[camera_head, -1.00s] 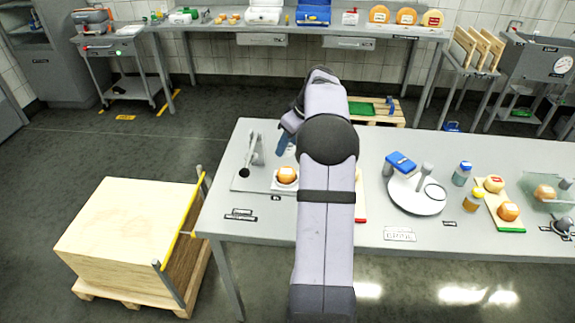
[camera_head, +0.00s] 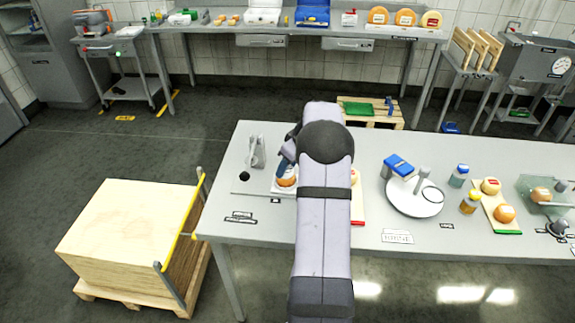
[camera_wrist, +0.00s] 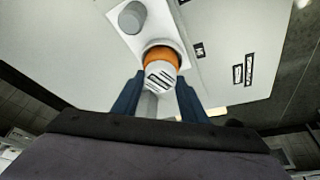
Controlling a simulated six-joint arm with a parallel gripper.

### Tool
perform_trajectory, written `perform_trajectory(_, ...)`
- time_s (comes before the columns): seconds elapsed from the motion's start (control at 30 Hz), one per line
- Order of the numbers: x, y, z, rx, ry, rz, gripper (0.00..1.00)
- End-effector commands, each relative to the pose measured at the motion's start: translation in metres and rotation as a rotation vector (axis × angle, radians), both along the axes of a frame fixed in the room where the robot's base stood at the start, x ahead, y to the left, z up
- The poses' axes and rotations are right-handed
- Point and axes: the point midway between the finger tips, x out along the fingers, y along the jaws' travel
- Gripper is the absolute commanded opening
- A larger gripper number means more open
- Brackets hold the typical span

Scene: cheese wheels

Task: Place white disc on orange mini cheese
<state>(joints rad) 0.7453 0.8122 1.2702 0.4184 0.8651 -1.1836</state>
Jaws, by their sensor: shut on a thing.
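The orange mini cheese (camera_head: 287,182) sits on a white square plate (camera_head: 276,188) at the left of the grey table, partly hidden by my gripper. In the wrist view the orange cheese (camera_wrist: 160,53) shows as a band behind the white disc (camera_wrist: 160,75), which has dark stripes on its face. My gripper (camera_wrist: 160,82) has its blue fingers on either side of the disc and is shut on it. In the head view my gripper (camera_head: 283,164) is just above the cheese. I cannot tell whether the disc touches the cheese.
A grey lever fixture (camera_head: 257,153) stands close behind and left of the cheese. My arm hides part of a board to the right. A round white scale-like stand (camera_head: 415,200), bottles (camera_head: 470,202) and a board with cheeses (camera_head: 497,215) stand further right.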

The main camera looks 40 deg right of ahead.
Motion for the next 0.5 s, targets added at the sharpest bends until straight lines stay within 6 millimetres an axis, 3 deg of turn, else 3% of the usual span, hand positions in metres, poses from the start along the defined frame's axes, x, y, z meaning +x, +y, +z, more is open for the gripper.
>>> perform_trajectory(0.27, 0.0002, -0.0002, -0.004, -0.001, 0.0, 0.0, 0.17)
perform_trajectory(0.3, 0.0002, -0.0002, -0.0027, -0.001, 0.0, 0.001, 0.46)
perform_trajectory(0.33, 0.0001, -0.0002, -0.0023, -0.001, 0.0, 0.001, 0.53)
perform_trajectory(0.37, 0.0001, -0.0002, -0.0023, -0.001, 0.0, 0.0, 0.58)
perform_trajectory(0.5, 0.0001, -0.0002, -0.0022, -0.001, 0.0, 0.001, 0.58)
